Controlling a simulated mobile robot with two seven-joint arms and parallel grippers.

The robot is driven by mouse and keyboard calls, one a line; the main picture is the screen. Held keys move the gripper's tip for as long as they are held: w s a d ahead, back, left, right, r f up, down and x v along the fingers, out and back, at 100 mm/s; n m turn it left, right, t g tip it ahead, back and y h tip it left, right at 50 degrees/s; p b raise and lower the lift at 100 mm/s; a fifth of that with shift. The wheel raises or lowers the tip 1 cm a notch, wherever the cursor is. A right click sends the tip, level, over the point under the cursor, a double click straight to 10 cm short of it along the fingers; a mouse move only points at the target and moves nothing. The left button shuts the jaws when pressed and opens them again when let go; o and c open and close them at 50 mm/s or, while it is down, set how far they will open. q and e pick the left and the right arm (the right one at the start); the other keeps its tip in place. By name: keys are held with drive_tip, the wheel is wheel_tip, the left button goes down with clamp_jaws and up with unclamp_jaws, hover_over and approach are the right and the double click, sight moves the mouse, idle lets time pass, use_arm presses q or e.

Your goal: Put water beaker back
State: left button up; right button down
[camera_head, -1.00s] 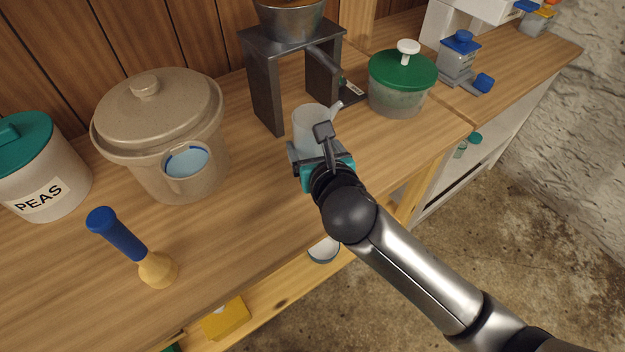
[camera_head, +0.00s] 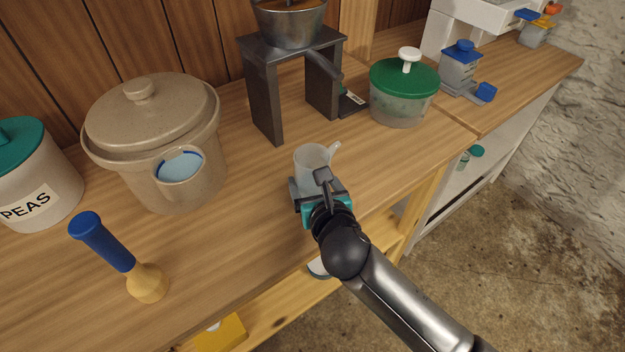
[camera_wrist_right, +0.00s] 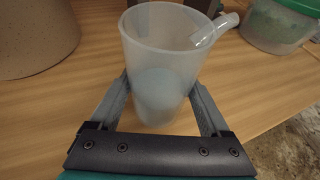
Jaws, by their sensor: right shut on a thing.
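The water beaker (camera_head: 311,163) is a translucent whitish cup with a spout at its upper right. It is upright, over the front part of the wooden counter. In the right wrist view the beaker (camera_wrist_right: 163,62) stands between the two fingers of my right gripper (camera_wrist_right: 163,105), which is shut on it. In the head view my right gripper (camera_head: 318,188) is at the beaker's near side. Whether the beaker's base touches the counter is hard to tell. My left gripper is not in view.
A grey metal stand (camera_head: 262,95) with a bowl is behind the beaker. A green-lidded jar (camera_head: 402,105) is right of it. A beige lidded pot (camera_head: 165,120) and a blue-handled tool (camera_head: 105,243) are left. The wooden counter (camera_head: 235,240) between pot and beaker is clear.

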drive_tip(key=shift+c, duration=0.8)
unclamp_jaws()
drive_tip(key=shift+o, duration=0.7)
drive_tip(key=shift+r, duration=0.2)
use_arm(q)
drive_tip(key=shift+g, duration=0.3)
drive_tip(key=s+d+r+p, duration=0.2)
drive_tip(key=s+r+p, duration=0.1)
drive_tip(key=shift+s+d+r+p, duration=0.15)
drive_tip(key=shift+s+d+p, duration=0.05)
drive_tip(key=shift+p, duration=0.1)
use_arm(e)
drive_tip(key=v, duration=1.2)
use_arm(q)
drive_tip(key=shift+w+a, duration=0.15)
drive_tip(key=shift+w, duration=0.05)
use_arm(e)
drive_tip(key=shift+f, duration=0.1)
